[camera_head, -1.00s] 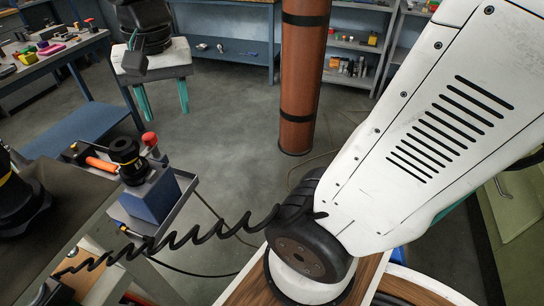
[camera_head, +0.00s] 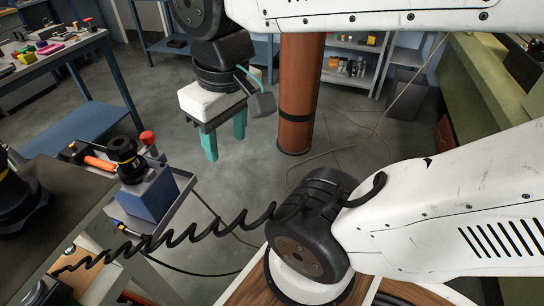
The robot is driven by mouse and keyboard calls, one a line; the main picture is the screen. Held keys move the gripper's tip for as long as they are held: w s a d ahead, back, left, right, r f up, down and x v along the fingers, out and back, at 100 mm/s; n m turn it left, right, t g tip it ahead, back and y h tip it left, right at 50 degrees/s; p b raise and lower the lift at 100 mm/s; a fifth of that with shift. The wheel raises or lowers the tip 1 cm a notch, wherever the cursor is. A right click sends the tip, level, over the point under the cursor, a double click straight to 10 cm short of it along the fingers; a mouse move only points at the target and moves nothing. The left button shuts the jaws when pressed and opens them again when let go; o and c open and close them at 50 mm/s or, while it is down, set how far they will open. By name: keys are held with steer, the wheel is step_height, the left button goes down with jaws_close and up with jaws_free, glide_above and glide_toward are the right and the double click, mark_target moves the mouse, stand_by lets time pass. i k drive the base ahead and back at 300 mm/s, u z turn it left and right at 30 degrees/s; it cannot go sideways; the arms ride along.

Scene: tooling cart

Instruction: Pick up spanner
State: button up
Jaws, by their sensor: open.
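My gripper (camera_head: 225,146) hangs in the upper middle of the head view, below a black wrist and a white block. Its two teal fingers point down and stand apart, with nothing between them. It is over the grey floor, to the right of the cart tray and apart from it. I cannot make out a spanner for sure in this view. The cart tray (camera_head: 172,219) at the left holds an orange-handled tool (camera_head: 99,163), whose kind I cannot tell.
The tray also carries a blue block (camera_head: 148,196) and a black-and-yellow cylinder (camera_head: 124,160). A blue workbench (camera_head: 85,92) stands at the upper left. A brown pillar (camera_head: 298,100) stands behind my gripper. A coiled black cable (camera_head: 190,236) crosses the lower front.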

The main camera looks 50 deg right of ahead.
mark_target(97, 162)
steer(key=k, duration=0.3)
steer(key=z, duration=1.9)
steer(key=i, duration=1.5)
steer(key=u, duration=3)
